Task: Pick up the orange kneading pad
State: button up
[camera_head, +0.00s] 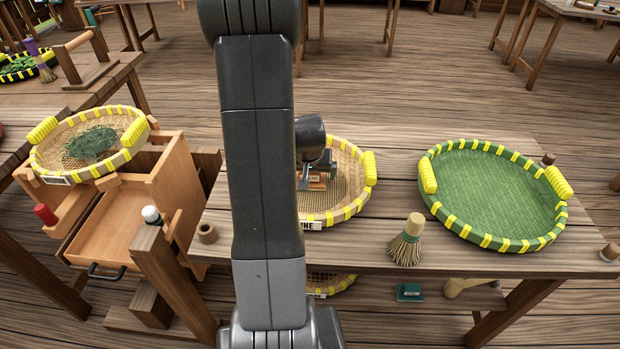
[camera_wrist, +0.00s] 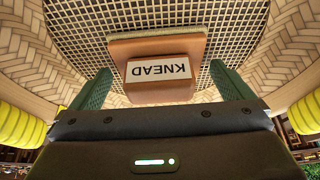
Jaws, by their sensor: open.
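The orange kneading pad (camera_wrist: 157,88) has a white label reading KNEAD. In the wrist view it lies on the mesh floor of a woven tray (camera_wrist: 230,30), between the two green fingers of my gripper (camera_wrist: 165,95). The fingers are spread apart, one on each side of the pad, and I see no grip on it. In the head view the pad (camera_head: 318,184) shows as a small orange edge beneath my gripper (camera_head: 312,175), inside the yellow-trimmed tray (camera_head: 352,205). My arm hides the left part of that tray.
A green-floored tray (camera_head: 490,195) stands at the right of the table, with a small brush (camera_head: 408,240) left of it. A wooden box stand (camera_head: 160,190) holds another woven tray (camera_head: 75,165) at the left. The table between the two right trays is mostly bare.

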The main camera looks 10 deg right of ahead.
jog(key=c, duration=1.3)
jog(key=shift+r, duration=0.1)
notch_tip(320, 180, up, 10)
jog(key=shift+p, duration=0.3)
jog(key=o, duration=0.5)
jog(key=c, duration=0.7)
